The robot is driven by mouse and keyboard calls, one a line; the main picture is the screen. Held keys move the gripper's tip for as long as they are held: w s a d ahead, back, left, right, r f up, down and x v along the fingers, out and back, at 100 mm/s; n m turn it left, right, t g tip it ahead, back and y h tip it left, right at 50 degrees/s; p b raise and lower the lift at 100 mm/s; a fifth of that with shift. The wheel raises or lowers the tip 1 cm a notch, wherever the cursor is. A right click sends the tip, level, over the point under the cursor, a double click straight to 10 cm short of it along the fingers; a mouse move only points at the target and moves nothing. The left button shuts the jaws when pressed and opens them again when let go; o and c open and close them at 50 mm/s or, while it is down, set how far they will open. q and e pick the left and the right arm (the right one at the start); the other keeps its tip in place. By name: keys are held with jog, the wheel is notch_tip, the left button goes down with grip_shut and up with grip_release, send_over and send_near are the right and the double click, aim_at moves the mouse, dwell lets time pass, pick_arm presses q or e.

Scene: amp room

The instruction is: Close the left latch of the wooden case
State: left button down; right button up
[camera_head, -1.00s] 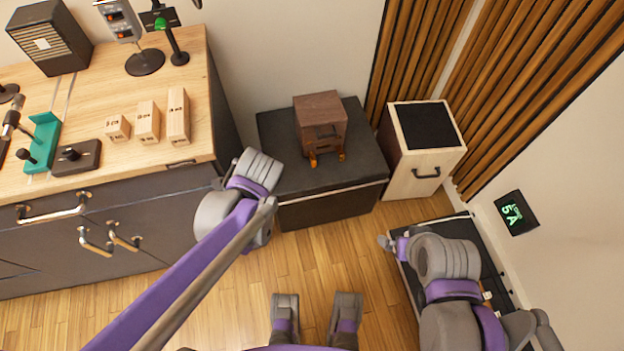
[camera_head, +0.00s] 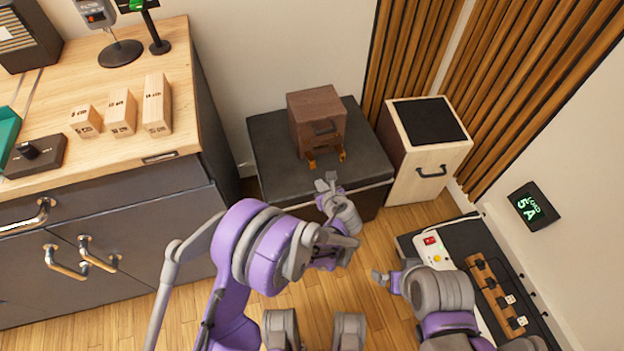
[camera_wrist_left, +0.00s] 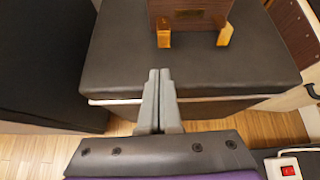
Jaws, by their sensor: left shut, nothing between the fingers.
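The wooden case (camera_head: 316,118) is a small dark brown box standing on a black chest. A dark handle is on its front. Two orange-brass latches hang at its lower front edge, the left latch (camera_head: 311,162) and the right latch (camera_head: 342,155). In the left wrist view the left latch (camera_wrist_left: 164,35) and right latch (camera_wrist_left: 225,35) stick out and down from the case front (camera_wrist_left: 190,14). My left gripper (camera_head: 327,183) is shut and empty, in front of the latches and apart from them. My right gripper (camera_head: 381,277) is low at the right; its fingers are too small to judge.
The black chest (camera_head: 270,150) has bare top around the case. A pale wood cabinet (camera_head: 432,150) stands close on the right. The wooden counter (camera_head: 190,100) with drawers is on the left. A panel with a red switch (camera_head: 430,240) lies at lower right.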

aim_at(314, 180)
pick_arm(q)
jog(key=shift+d+f, duration=0.25)
jog(key=shift+f, duration=0.15)
pick_arm(e)
jog(key=shift+f, duration=0.15)
pick_arm(q)
jog(key=b+x, duration=0.2)
jog(key=x, duration=0.8)
jog(key=shift+r, duration=0.1)
pick_arm(e)
notch_tip(314, 180, down, 2)
jog(key=shift+w+f, duration=0.1)
pick_arm(q)
jog(key=shift+r, duration=0.1)
pick_arm(e)
jog(key=shift+a, duration=0.1)
pick_arm(q)
jog(key=shift+d+r, duration=0.1)
jog(key=shift+r+g, duration=0.1)
jog(key=shift+g, duration=0.2)
pick_arm(e)
jog(key=shift+a, duration=0.6)
